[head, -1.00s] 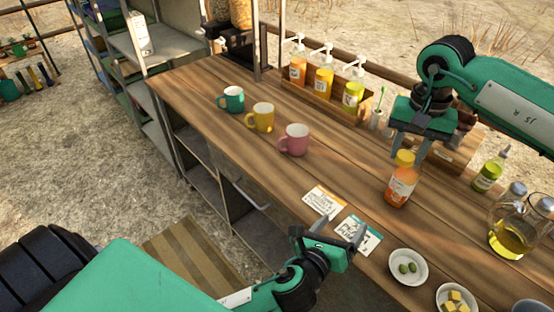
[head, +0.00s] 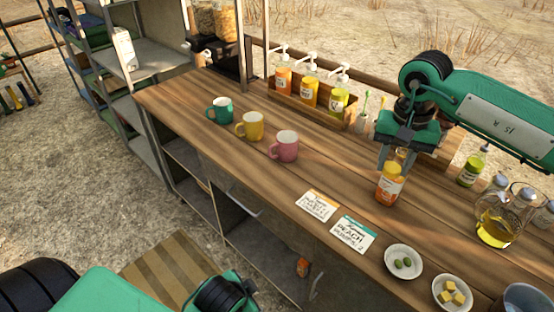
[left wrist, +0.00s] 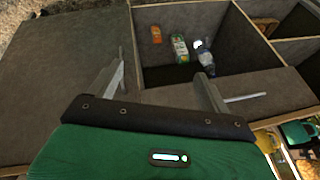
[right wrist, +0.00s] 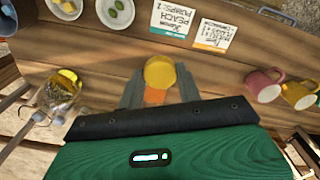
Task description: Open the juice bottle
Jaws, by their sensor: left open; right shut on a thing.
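The juice bottle (head: 389,187), orange with a white label and a yellow cap, stands upright on the wooden counter. My right gripper (head: 394,160) comes down from above and is shut on the top of the bottle. In the right wrist view the yellow cap (right wrist: 160,72) shows at the fingertips, with a little orange below it. I cannot tell whether the fingers press on the cap or just beneath it. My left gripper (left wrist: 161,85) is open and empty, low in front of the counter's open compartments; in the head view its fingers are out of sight.
Near the bottle are two cards (head: 352,234), an olive dish (head: 404,262), a glass oil jug (head: 497,225) and a green bottle (head: 471,168). Three mugs (head: 249,125) stand further left. The lower compartment (left wrist: 225,60) holds several small items.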

